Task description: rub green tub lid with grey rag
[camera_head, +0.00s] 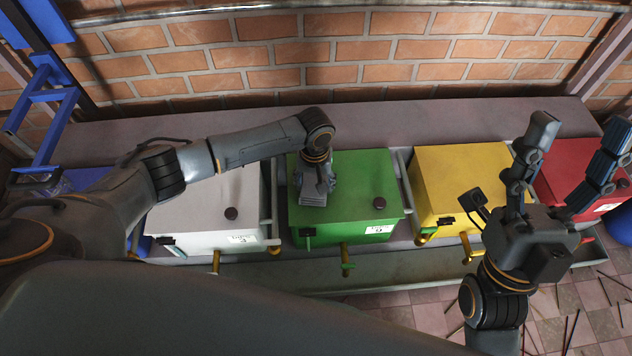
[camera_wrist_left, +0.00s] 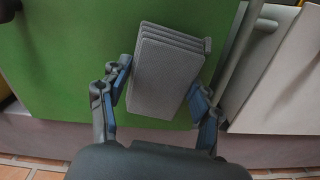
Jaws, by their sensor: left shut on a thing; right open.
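The green tub (camera_head: 346,197) stands in the middle of a row of tubs, its flat lid facing up with a small dark knob on the right side. My left gripper (camera_head: 316,190) is over the left part of this lid. In the left wrist view my left gripper (camera_wrist_left: 160,88) is shut on the folded grey rag (camera_wrist_left: 165,72), one finger on each side. The rag lies over the green lid (camera_wrist_left: 60,60); whether it touches the lid I cannot tell. My right gripper (camera_head: 568,165) is open and empty, raised in front of the yellow and red tubs.
A white tub (camera_head: 205,215) stands left of the green one. A yellow tub (camera_head: 455,175) and a red tub (camera_head: 570,165) stand to the right. A brick wall (camera_head: 330,50) rises behind. Several thin sticks lie on the tiled floor (camera_head: 430,315) at lower right.

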